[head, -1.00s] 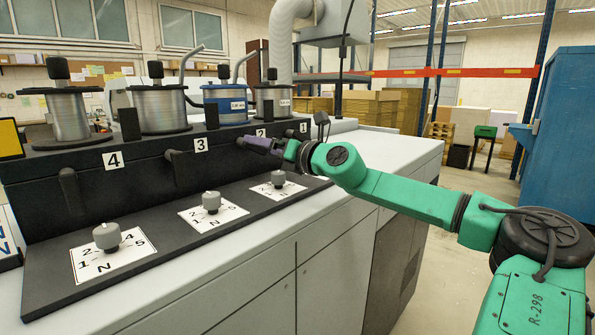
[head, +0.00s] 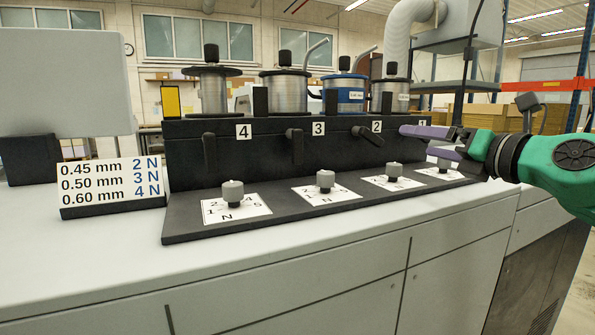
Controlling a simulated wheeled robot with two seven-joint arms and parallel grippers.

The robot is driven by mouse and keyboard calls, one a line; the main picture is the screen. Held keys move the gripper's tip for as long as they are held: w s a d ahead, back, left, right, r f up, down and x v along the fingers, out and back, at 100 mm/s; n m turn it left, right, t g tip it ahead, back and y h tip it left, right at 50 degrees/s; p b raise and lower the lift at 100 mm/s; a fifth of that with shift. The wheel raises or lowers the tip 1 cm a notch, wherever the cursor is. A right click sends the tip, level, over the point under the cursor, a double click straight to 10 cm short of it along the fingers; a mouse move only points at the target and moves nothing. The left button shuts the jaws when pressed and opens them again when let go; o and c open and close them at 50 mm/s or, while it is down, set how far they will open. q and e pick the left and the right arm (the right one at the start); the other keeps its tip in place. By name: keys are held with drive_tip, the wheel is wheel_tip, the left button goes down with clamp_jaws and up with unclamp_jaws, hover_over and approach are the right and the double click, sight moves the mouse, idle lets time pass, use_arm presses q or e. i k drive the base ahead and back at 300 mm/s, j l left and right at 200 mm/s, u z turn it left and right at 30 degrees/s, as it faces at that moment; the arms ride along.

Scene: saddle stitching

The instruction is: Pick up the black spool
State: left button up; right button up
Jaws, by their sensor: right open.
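Several spools stand upright in a row on the dark machine block. The one at number 1 (head: 394,97) has dark flanges and a pale label, and its lower part is hidden by the block. The spools at number 4 (head: 213,95) and number 3 (head: 288,93) hold silver wire between dark flanges. The spool at number 2 (head: 345,93) is blue. My right gripper (head: 418,143) is open and empty, its purple fingers in front of the block, near labels 1 and 2 and below the spools. My left gripper is out of view.
Dark levers (head: 295,143) stick out from the block's front. Grey knobs (head: 232,192) stand on numbered cards along the sloping black panel (head: 180,220). A card with wire sizes (head: 112,184) stands at left. The pale counter (head: 90,265) in front is clear.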

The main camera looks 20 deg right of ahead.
sight(213, 93)
drive_tip(key=k, duration=1)
